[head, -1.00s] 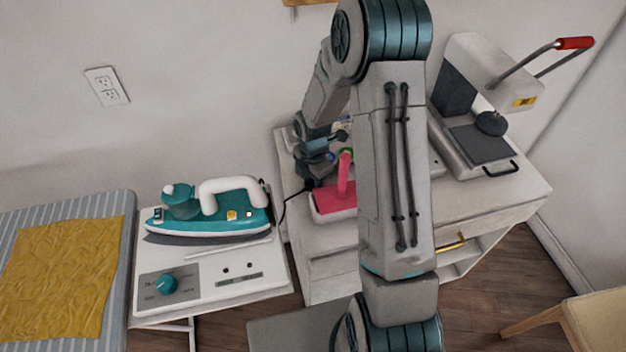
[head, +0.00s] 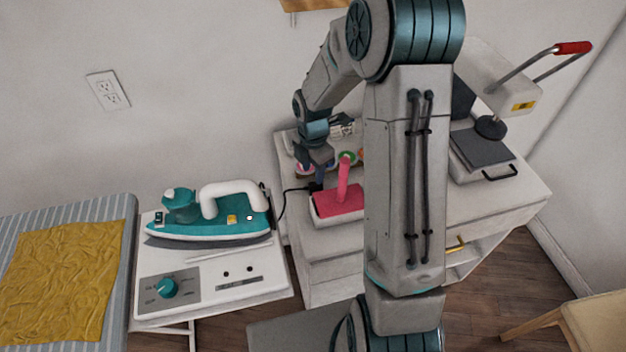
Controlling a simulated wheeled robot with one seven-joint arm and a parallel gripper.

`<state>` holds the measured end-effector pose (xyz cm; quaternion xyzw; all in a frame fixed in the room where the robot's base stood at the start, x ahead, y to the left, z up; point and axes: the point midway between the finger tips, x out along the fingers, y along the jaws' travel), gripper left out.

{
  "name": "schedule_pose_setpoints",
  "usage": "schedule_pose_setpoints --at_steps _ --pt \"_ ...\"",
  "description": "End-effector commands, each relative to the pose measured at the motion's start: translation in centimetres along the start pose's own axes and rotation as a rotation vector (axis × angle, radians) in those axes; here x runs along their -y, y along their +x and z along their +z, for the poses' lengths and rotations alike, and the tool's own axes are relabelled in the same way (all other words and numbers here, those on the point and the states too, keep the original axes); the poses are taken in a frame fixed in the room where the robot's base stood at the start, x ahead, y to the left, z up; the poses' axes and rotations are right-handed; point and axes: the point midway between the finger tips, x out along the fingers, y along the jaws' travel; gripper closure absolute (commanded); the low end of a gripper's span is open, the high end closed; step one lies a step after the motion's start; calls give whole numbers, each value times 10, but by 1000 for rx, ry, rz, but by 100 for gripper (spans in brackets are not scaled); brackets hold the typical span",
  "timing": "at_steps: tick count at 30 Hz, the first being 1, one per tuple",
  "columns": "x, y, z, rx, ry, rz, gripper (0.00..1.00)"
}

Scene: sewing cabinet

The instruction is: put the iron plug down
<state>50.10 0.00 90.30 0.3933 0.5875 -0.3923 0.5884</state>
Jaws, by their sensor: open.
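The teal and white iron (head: 208,215) rests on the white station with a dial at the left. Its black cord (head: 283,203) runs right onto the cabinet top (head: 345,238). The cord's end, where the iron plug (head: 312,187) shows as a small dark shape, lies at the cabinet's left side, by the pink-topped tray. My gripper (head: 316,172) is open, pointing down right over the plug. The plug is small and partly hidden by the fingers, so I cannot tell whether they touch it.
A pink tray with an upright pink handle (head: 343,183) stands just right of my gripper. Colored spools (head: 347,156) sit behind it. A heat press (head: 482,148) stands at the right of the cabinet. A wall outlet (head: 108,91) is at the upper left. My arm hides the cabinet's middle.

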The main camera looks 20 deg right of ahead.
Motion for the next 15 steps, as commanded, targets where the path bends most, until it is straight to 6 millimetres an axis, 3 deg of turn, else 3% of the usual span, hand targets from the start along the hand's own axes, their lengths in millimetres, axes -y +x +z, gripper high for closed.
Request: schedule_pose_setpoints --at_steps 6,15 --pt "0 -43 1 2 1 2 59" --pt "6 -72 -2 11 57 5 59"
